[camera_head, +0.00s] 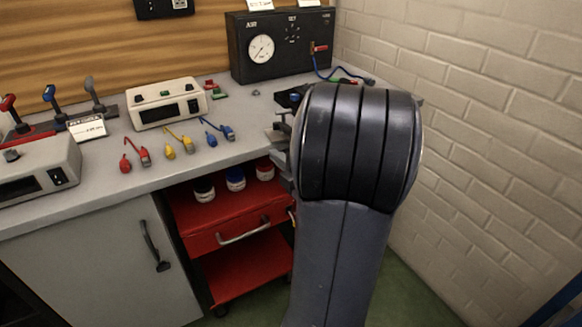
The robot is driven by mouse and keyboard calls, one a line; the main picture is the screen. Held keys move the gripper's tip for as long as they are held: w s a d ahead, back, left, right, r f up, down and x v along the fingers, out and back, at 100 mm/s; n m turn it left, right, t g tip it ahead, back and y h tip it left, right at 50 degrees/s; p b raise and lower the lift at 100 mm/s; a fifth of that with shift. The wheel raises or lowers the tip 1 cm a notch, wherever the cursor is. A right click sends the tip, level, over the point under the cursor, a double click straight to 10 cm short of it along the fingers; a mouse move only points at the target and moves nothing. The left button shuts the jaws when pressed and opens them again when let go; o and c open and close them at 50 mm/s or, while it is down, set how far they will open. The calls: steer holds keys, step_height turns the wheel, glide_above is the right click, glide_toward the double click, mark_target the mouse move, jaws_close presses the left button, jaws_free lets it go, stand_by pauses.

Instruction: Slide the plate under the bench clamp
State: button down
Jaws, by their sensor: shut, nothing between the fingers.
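A grey metal piece at the bench edge, which looks like part of the bench clamp (278,136), shows just left of my arm. The rest of it is hidden behind the arm. I cannot make out the plate in this view. My own large dark arm link fills the right centre and covers that end of the bench. My gripper does not show, so I cannot tell where it is relative to the clamp.
The grey bench (110,172) holds a white meter box (167,104), coloured leads (180,143) and a black gauge box (280,48). A red drawer cart (228,222) stands below. A brick wall (490,130) bounds the right.

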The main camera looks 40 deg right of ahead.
mark_target(279, 143)
steer(key=shift+w+d, duration=1.55)
steer(key=shift+w, duration=0.2)
steer(key=shift+w+d+f+b, duration=0.15)
steer(key=shift+w+d+b, duration=0.35)
steer(key=shift+w+d, duration=0.25)
steer(key=shift+d, duration=0.05)
steer(key=shift+a, duration=0.1)
